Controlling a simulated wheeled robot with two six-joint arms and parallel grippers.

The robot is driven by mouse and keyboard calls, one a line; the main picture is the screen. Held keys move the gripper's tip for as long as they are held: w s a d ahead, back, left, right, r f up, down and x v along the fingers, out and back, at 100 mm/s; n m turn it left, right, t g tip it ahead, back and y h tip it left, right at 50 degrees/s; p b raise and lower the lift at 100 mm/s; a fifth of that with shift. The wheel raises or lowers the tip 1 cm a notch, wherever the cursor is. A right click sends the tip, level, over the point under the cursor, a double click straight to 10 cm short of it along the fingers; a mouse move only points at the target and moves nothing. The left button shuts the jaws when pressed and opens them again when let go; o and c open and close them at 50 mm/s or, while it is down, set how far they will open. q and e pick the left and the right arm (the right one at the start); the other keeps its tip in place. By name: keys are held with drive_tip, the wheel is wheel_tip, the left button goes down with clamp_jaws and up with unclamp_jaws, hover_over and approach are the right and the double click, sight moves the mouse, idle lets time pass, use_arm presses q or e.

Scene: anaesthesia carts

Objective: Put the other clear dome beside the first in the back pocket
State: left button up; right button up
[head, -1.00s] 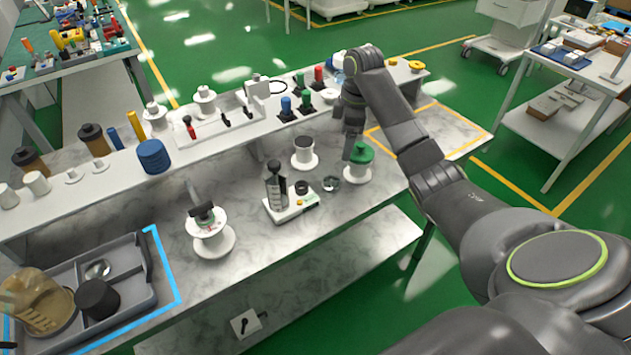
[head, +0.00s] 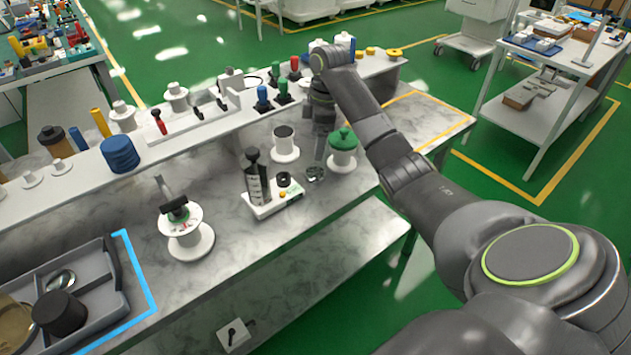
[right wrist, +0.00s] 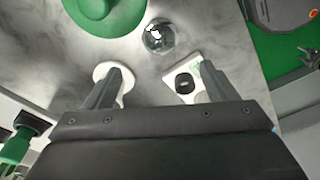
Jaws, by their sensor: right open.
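A small clear dome (head: 315,174) rests on the marble bench, between the white block with the black-capped cylinder and the green-topped white spool. In the right wrist view the dome (right wrist: 158,37) lies beyond and between the fingertips, apart from both. My right gripper (right wrist: 163,80) is open and empty above the bench; in the head view it points down just above the dome. Another clear dome (head: 61,280) lies in the back pocket of the grey tray (head: 118,272) at the lower left. My left gripper is out of view.
The green-topped spool (head: 342,150) stands close right of the dome. The white block (head: 279,204) is close on its left, and a white cup on a flange (head: 284,145) stands behind. A dark cylinder (head: 60,313) sits in the tray. A dial stand (head: 185,232) stands between.

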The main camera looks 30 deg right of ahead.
sight(316, 166)
drive_tip(key=f, duration=0.1)
drive_tip(key=f+b, duration=0.2)
drive_tip(key=f, duration=0.1)
drive_tip(key=shift+w+a, duration=0.15)
drive_tip(key=shift+a, duration=0.15)
drive_tip(key=shift+f, duration=0.25)
wheel_tip(316, 166, down, 5)
drive_tip(key=shift+d+r+p, duration=0.1)
drive_tip(key=shift+p, duration=0.2)
drive_tip(key=shift+f, duration=0.25)
drive_tip(key=c, duration=1.2)
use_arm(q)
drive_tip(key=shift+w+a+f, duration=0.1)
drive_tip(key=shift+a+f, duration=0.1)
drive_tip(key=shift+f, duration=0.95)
use_arm(e)
drive_tip(key=shift+o, duration=0.2)
drive_tip(key=shift+r, duration=0.1)
